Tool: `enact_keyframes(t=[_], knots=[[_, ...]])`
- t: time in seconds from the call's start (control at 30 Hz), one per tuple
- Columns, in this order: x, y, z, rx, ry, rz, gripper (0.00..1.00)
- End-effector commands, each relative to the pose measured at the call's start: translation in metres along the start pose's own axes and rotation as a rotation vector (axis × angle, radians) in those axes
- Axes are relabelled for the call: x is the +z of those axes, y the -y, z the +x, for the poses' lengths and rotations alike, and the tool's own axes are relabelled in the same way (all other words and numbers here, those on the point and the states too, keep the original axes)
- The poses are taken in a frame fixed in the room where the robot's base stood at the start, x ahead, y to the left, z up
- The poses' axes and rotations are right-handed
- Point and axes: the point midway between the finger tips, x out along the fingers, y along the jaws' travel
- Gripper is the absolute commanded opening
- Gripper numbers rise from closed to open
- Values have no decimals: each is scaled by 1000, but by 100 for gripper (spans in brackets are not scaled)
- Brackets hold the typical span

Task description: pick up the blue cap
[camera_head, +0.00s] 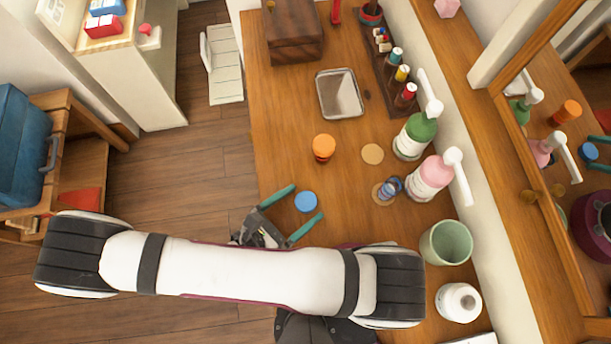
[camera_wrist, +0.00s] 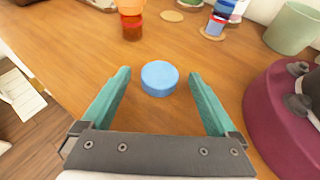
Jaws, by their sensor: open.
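The blue cap (camera_head: 306,202) is a small round disc lying flat on the wooden dresser top (camera_head: 279,131), near its front edge in the head view. It also shows in the wrist view (camera_wrist: 159,78), centred just ahead of the fingers. My gripper (camera_head: 300,208) is open, with its two teal fingers on either side of the cap's near part and apart from it. In the wrist view my gripper (camera_wrist: 159,85) holds nothing. Its exact height above the surface is hard to tell.
An orange-capped bottle (camera_head: 324,147) stands beyond the cap. A small blue bottle (camera_head: 389,189) on a coaster, a pink pump bottle (camera_head: 431,178), a green pump bottle (camera_head: 415,134) and a green cup (camera_head: 446,243) stand to the right. The wood around the cap is clear.

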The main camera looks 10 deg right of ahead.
Motion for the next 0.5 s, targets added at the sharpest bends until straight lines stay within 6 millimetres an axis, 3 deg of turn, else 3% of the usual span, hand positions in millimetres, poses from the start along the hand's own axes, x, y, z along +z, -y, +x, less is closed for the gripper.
enact_keyframes(t=[0.17, 0.5], knots=[[0, 0, 0, 1, 0, 0, 90], [0, 0, -1, 0, 0, 1, 29]])
